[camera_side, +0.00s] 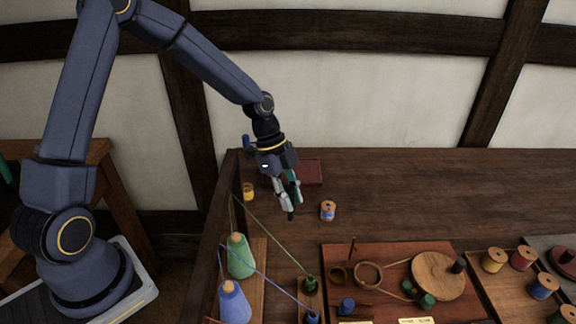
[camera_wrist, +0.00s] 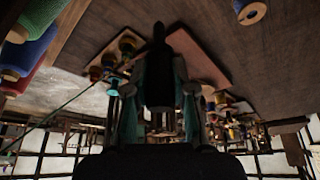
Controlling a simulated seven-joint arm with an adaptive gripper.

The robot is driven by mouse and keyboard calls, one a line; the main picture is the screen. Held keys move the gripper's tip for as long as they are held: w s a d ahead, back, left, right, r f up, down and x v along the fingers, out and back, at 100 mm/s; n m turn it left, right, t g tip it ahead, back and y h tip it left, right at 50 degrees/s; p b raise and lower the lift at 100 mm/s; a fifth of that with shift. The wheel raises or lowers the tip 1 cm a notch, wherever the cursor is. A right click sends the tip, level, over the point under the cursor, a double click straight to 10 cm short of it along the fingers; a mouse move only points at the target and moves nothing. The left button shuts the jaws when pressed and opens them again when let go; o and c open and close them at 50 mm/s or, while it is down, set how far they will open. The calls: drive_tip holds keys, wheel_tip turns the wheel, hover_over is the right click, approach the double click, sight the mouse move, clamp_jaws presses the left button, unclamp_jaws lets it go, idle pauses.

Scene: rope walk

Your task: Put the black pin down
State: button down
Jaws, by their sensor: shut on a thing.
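My gripper (camera_side: 287,198) hangs above the table, left of its middle, with its fingers pointing down. It is shut on the black pin, whose dark tip (camera_side: 290,215) shows just below the fingers in the side view. In the wrist view the black pin (camera_wrist: 158,58) stands dark between the fingers, with a narrow top and a wider body. The pin looks clear of the table top, but its exact height is hard to tell. Its held part is mostly hidden by the fingers in the side view.
A blue-labelled spool (camera_side: 328,210) stands right of the gripper and a yellow spool (camera_side: 249,191) left of it. A dark red tray (camera_side: 308,172) lies behind. Green (camera_side: 240,256) and blue (camera_side: 234,302) cones feed threads nearby. A reddish board (camera_side: 385,255) holds several parts. The back right table (camera_side: 450,185) is clear.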

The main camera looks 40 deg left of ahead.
drive_tip(key=shift+m, duration=0.6)
drive_tip(key=shift+s+a+f+x, duration=0.1)
drive_tip(key=shift+s+a+x, duration=0.1)
drive_tip(key=shift+x, duration=1.35)
drive_tip(key=shift+s+a+f+x, duration=0.1)
drive_tip(key=shift+s+a+x, duration=0.15)
drive_tip(key=shift+x, duration=1.3)
drive_tip(key=shift+s+a+f+x, duration=0.1)
drive_tip(key=shift+s+a+x, duration=0.1)
drive_tip(key=shift+x, duration=1.35)
drive_tip(key=c, duration=1)
unclamp_jaws()
drive_tip(key=shift+f, duration=0.1)
drive_tip(key=v, duration=1.2)
drive_tip(key=shift+w, duration=0.15)
